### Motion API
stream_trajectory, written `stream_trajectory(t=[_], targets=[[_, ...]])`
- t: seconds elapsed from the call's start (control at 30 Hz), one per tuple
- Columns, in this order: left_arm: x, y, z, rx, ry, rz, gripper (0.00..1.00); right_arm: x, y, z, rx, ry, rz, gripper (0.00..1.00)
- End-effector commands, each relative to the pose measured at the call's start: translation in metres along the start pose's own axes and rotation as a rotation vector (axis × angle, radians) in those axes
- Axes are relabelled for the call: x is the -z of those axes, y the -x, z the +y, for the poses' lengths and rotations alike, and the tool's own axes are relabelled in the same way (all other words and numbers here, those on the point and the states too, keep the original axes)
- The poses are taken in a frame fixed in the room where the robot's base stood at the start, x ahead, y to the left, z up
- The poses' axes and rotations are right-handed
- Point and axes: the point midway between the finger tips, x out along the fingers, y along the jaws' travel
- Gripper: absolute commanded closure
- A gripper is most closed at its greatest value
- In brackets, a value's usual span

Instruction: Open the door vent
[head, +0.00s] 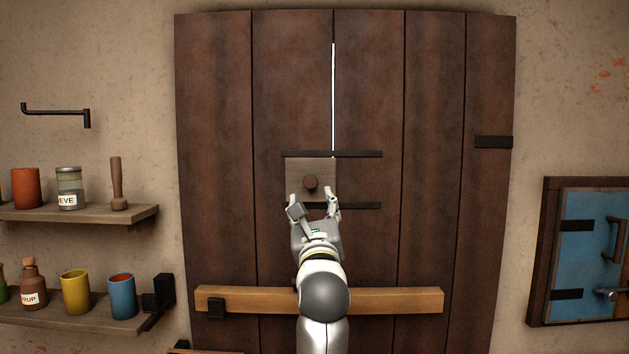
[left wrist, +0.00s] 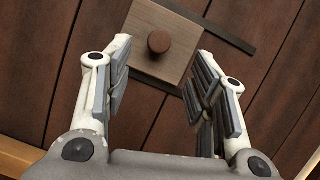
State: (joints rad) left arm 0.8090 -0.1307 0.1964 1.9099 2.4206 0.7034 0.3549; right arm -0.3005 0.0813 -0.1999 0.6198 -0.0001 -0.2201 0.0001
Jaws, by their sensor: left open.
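The door vent is a light wooden panel (head: 300,168) with a round brown knob (head: 310,183), set between two dark rails (head: 352,154) on the dark plank door (head: 217,120). The panel sits at the left part of the rails; the rails run on to its right over bare planks. My left gripper (head: 315,200) is open just below the knob. In the left wrist view, the panel (left wrist: 150,30) and knob (left wrist: 159,42) show beyond and between the open fingers (left wrist: 158,90), apart from them. My right gripper is not in view.
A wooden bar (head: 400,299) crosses the lower door behind my left arm. Shelves (head: 80,213) with jars and cups stand at the left. A blue cupboard door (head: 590,240) is at the right. A bright slit (head: 333,100) shows above the rails.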

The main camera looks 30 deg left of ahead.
Motion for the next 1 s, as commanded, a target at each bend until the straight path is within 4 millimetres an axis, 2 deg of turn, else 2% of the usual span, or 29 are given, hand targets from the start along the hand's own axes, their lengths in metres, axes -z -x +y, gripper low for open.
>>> stream_trajectory(t=[0.03, 0.3, 0.5, 0.7, 1.0], targets=[[-0.004, -0.010, -0.001, -0.001, -0.002, -0.001, 0.49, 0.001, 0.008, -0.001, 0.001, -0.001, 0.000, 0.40], [-0.004, -0.058, -0.001, 0.000, -0.004, 0.000, 0.49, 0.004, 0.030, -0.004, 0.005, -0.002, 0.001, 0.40], [-0.003, -0.082, -0.001, 0.000, -0.004, -0.001, 0.49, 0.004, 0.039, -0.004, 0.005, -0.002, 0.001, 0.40], [-0.001, -0.091, -0.001, 0.001, -0.003, -0.001, 0.49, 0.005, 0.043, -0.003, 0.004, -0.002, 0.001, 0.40], [0.000, -0.092, 0.000, 0.001, -0.003, -0.002, 0.50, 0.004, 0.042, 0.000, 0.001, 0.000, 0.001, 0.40]])
